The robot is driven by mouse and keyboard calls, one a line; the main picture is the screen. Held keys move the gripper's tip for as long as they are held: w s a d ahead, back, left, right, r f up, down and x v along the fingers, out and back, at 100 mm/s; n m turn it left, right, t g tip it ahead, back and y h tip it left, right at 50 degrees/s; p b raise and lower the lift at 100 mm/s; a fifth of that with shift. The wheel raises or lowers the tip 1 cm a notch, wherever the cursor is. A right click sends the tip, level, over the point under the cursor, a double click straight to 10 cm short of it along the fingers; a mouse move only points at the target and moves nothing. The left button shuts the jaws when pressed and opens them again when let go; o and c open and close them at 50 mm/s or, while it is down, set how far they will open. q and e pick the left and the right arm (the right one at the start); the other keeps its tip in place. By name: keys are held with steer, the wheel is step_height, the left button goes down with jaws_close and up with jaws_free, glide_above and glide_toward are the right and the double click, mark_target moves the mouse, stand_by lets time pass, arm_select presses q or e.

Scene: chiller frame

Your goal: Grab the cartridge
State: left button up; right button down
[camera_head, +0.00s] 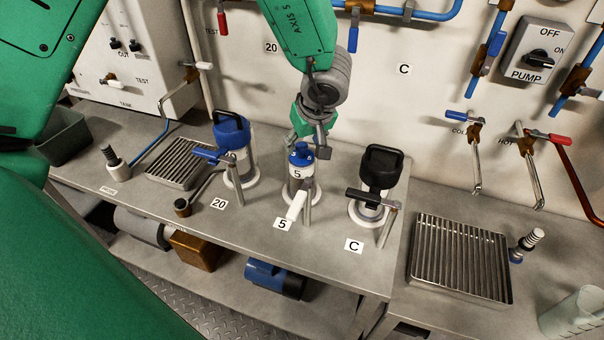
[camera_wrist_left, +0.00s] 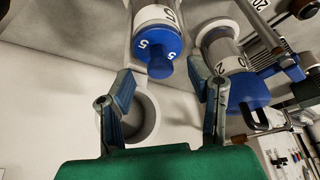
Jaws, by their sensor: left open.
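The cartridge, white with a blue knobbed cap and marked 5 (camera_head: 299,172), stands upright in the middle station of the bench, behind the 5 label. Its blue cap, also marked 5, shows in the left wrist view (camera_wrist_left: 157,48). My left gripper (camera_head: 314,132) hangs from the green arm just above and behind the cap. In the left wrist view its two fingers (camera_wrist_left: 160,82) are spread and empty, with the cap beyond their tips and apart from them. My right gripper is not in view.
A blue-capped unit marked 20 (camera_head: 234,138) stands left of the cartridge, and a black-capped unit (camera_head: 381,168) stands right, behind the C label. Both have side levers. A white-ended lever (camera_head: 297,205) sticks out in front of the cartridge. A grated drain (camera_head: 460,258) lies at right.

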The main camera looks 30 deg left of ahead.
mark_target(304, 147)
arm_select(q)
steer(key=x, duration=0.3)
steer(key=shift+w+d+f, duration=0.1)
steer(key=shift+d+f, duration=0.05)
steer(key=shift+c, duration=1.3)
jaws_close()
